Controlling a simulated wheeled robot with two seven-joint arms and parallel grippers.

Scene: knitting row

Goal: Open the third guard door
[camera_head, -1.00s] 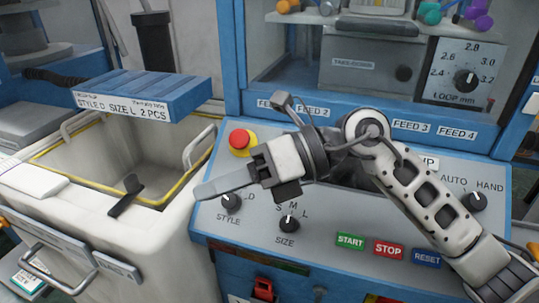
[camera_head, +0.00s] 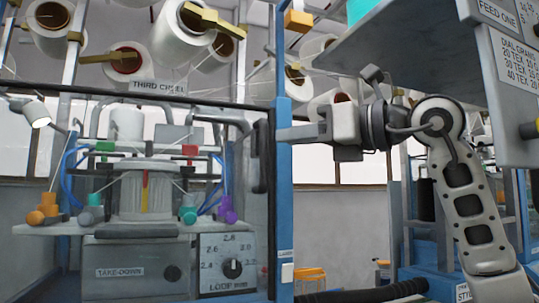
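A clear guard door with a dark frame (camera_head: 180,99) covers the machine on the left. It appears closed. A dark upright handle (camera_head: 262,155) is at its right side, beside the blue post (camera_head: 284,200). My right gripper (camera_head: 288,134) points left, its finger tip overlapping the blue post just right of the handle. I cannot tell whether it touches the post or is in front of it. Its fingers are seen edge-on, so their opening does not show. My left gripper is not in view.
Behind the door are a knitting head (camera_head: 145,195), coloured cones, a take-down box (camera_head: 136,271) and a loop dial (camera_head: 232,268). Yarn cones and a "THIRD CREEL" sign (camera_head: 158,86) hang above. A grey panel (camera_head: 400,45) overhangs my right arm at upper right.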

